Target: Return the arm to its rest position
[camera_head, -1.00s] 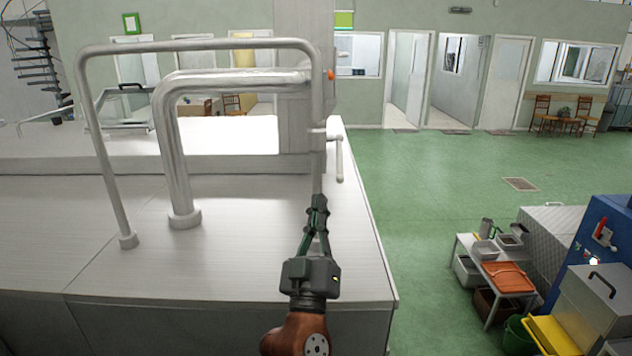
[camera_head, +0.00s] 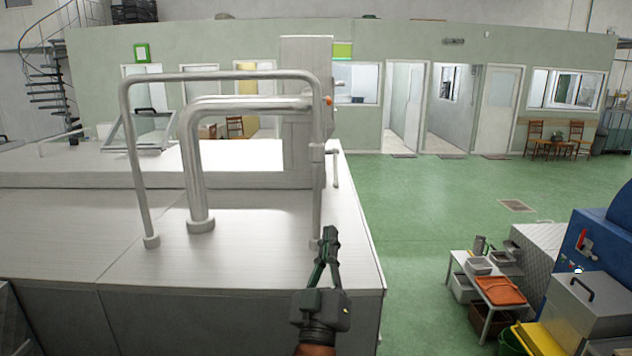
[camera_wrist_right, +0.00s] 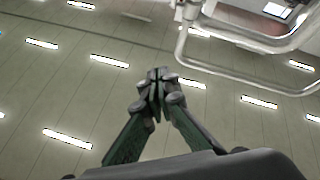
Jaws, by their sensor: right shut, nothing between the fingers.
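My right gripper (camera_head: 328,240) shows in the head view in front of the right end of a large metal machine, pointing upward. It is shut and empty, with its green fingers together at the tips. In the right wrist view the same fingertips (camera_wrist_right: 157,84) meet, with ceiling lights behind them. Part of my orange-brown arm shows below the gripper in the head view. My left gripper is not in view.
The metal machine (camera_head: 80,225) with bent pipes (camera_head: 190,150) fills the left. A low table with an orange tray (camera_head: 500,290) and a blue machine (camera_head: 605,245) stand at the lower right. Green floor (camera_head: 430,210) between them is clear.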

